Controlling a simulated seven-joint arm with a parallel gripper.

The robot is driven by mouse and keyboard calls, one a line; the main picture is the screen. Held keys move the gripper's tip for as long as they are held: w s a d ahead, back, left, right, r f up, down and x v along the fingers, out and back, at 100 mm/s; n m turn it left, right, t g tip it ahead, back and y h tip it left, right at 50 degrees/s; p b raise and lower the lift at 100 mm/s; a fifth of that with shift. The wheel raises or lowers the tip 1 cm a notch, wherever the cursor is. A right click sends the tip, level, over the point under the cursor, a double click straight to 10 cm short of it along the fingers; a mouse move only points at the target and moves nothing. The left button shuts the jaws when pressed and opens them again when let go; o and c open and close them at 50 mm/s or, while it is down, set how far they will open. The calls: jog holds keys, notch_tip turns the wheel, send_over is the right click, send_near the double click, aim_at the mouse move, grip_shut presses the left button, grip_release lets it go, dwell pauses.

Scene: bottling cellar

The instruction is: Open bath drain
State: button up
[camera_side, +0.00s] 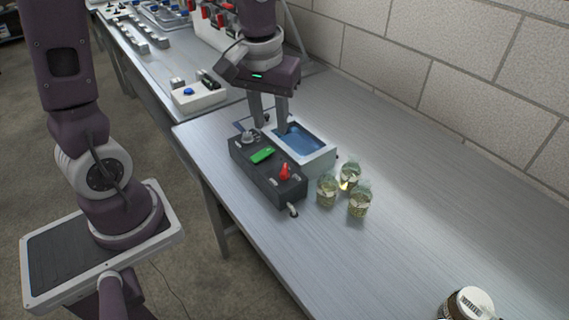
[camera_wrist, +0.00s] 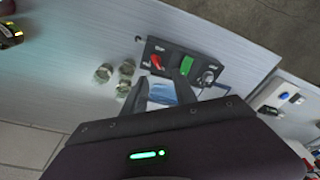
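The bath (camera_side: 318,161) is a white-rimmed basin of blue liquid, partly hidden behind my gripper in the wrist view (camera_wrist: 163,92). A dark control box (camera_side: 262,176) runs along its side. The box carries a red handle (camera_side: 285,172), a green switch (camera_side: 262,155) and a grey round knob (camera_side: 248,137). In the wrist view the red handle (camera_wrist: 156,62), green switch (camera_wrist: 191,68) and grey knob (camera_wrist: 208,77) also show; the panel's labels are too small to read. A short spout (camera_side: 293,210) sticks out at the box's near end. My gripper (camera_side: 270,125) is open and empty over the bath's far end.
Several glass jars with pale contents, one of them here (camera_side: 360,203), stand close to the bath. A white box with a blue button (camera_side: 199,97) sits on the neighbouring bench. A lidded jar (camera_side: 469,303) stands at the near end. The table's right side is clear; a brick wall is behind.

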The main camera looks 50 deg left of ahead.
aim_at(284, 169)
jog(key=w+f+n, duration=0.1)
jog(key=f, duration=0.1)
jog(key=w+f+g, duration=0.1)
jog(key=f, duration=0.2)
jog(key=w+f+n+h, duration=0.1)
jog(key=w+f, duration=0.1)
jog(key=shift+a+f+n+g, duration=0.3)
jog(key=shift+a+f, duration=0.05)
jog(key=shift+a, duration=0.05)
notch_tip(284, 169, down, 7)
jog(key=shift+f, duration=0.1)
grip_shut()
